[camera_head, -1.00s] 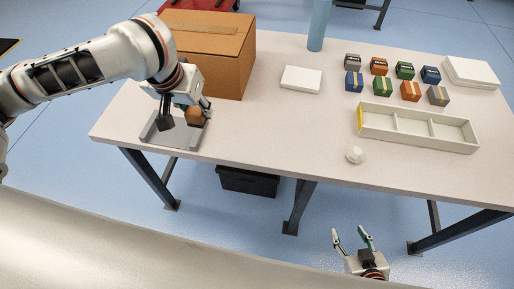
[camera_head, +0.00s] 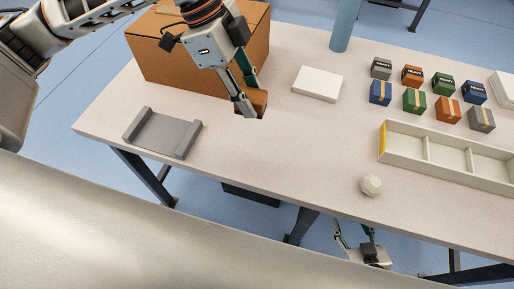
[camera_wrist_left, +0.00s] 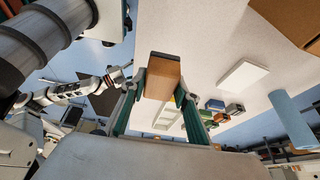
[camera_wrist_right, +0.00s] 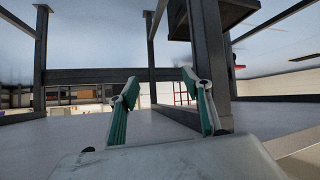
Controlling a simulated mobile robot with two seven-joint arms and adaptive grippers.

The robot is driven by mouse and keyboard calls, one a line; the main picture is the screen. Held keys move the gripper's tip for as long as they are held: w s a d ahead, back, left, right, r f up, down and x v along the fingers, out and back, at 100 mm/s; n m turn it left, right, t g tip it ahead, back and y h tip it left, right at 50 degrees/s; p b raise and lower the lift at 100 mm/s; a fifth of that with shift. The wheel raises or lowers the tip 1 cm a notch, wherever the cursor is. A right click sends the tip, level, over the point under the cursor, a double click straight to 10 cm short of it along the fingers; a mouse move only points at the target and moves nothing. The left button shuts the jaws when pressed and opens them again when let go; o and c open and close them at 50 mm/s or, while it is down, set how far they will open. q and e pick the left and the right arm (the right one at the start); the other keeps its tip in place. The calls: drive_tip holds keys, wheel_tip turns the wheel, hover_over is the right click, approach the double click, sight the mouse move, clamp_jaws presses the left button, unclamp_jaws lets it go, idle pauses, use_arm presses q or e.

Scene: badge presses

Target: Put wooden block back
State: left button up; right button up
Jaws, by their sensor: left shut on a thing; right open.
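A brown wooden block (camera_head: 254,103) is held between the fingers of my left gripper (camera_head: 247,100), raised above the table in front of the cardboard box. The block also shows in the left wrist view (camera_wrist_left: 162,77), gripped between the green-lined fingers. A grey tray-like holder (camera_head: 162,136) stands empty near the table's left front edge, to the left of the block. My right gripper (camera_head: 356,240) is open and empty, low beyond the table's front edge. In the right wrist view my right gripper (camera_wrist_right: 160,85) faces the table legs with nothing between its fingers.
A large cardboard box (camera_head: 170,65) stands at the back left. A white flat box (camera_head: 317,84), a blue cylinder (camera_head: 344,25), several small coloured boxes (camera_head: 414,101), a white divided tray (camera_head: 459,172) and a white faceted ball (camera_head: 371,186) occupy the middle and right.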

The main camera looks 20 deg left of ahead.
use_arm(q)
drive_tip(key=shift+d+f, duration=0.15)
drive_tip(key=shift+f, duration=0.15)
wheel_tip(320, 180, down, 14)
drive_tip(key=b, duration=0.4)
drive_tip(key=shift+s+f+b, duration=0.1)
drive_tip(key=shift+f+b, duration=0.1)
drive_tip(key=shift+b, duration=0.15)
drive_tip(key=shift+f, duration=0.7)
wheel_tip(320, 180, down, 4)
drive_tip(key=shift+r+b, duration=0.25)
drive_tip(key=shift+b, duration=0.7)
drive_tip(key=o, duration=1)
drive_tip(key=shift+p+v, duration=2.1)
drive_tip(key=shift+v, duration=4)
use_arm(e)
drive_tip(key=shift+s+d+f, duration=0.1)
drive_tip(key=shift+s+f, duration=0.25)
drive_tip(key=shift+f, duration=0.55)
drive_tip(key=shift+s+d+f, duration=0.1)
drive_tip(key=shift+s+f, duration=0.2)
drive_tip(key=shift+f, duration=0.6)
